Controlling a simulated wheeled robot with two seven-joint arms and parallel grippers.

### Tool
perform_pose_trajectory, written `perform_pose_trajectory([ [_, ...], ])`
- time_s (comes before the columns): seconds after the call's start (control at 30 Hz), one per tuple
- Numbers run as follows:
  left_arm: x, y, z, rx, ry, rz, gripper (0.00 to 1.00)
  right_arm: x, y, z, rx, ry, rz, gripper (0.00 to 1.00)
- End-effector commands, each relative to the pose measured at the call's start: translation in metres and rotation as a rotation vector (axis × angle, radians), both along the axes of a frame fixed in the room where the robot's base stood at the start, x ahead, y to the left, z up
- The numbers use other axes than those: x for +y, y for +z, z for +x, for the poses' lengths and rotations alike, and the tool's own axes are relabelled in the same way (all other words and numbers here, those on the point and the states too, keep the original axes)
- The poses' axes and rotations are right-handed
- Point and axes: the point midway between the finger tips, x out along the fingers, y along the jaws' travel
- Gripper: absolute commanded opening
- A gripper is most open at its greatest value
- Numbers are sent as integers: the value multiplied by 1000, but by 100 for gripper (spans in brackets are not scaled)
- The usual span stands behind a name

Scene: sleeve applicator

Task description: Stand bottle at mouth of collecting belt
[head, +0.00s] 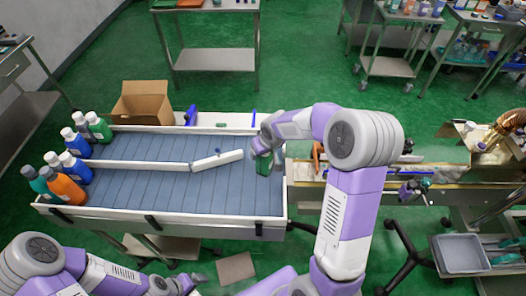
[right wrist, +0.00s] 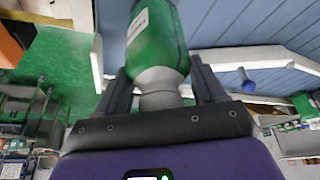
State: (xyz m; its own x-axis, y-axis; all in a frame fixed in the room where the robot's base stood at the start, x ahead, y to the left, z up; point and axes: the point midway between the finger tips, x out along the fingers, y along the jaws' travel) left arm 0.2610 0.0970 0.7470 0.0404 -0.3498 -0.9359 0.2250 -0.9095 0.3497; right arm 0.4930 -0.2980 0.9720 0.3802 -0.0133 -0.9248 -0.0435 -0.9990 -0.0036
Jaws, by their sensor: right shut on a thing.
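A green bottle (head: 263,164) with a grey cap is at the right end of the collecting belt (head: 215,198), near its mouth. My right gripper (head: 264,148) is shut on it from above. In the right wrist view the gripper (right wrist: 162,90) has one finger on each side of the bottle's grey cap, and the green bottle (right wrist: 158,40) with a white label extends beyond the fingers over the blue belt. I cannot tell whether its base touches the belt. My left arm shows at the bottom left of the head view, but its fingers are not visible.
Several green, blue and orange bottles (head: 66,190) stand at the belt's left end. A white divider (head: 150,165) with an angled bar (head: 217,160) splits the belt. An open cardboard box (head: 140,103) is behind it. A narrow conveyor (head: 345,172) adjoins at right. The belt's middle is clear.

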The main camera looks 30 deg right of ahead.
Motion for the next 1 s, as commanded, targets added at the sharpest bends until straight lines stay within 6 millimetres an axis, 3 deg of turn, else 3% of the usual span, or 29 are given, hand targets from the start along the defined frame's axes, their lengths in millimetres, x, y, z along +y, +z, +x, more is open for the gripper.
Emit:
perform_pose_trajectory([
  [0.33,0,-3,0,0,0,0,84,0,-2,1,-4,0,0,25],
  [0.37,0,-3,0,0,0,0,84,0,-3,0,-2,-1,0,71],
  [0.53,0,-2,0,0,0,0,84,0,-2,0,-2,-1,0,95],
  [0.87,0,0,0,0,0,0,84,0,0,0,-2,-1,0,95],
  [1.0,0,3,0,0,0,0,84,-1,16,-5,-6,-2,0,95],
])
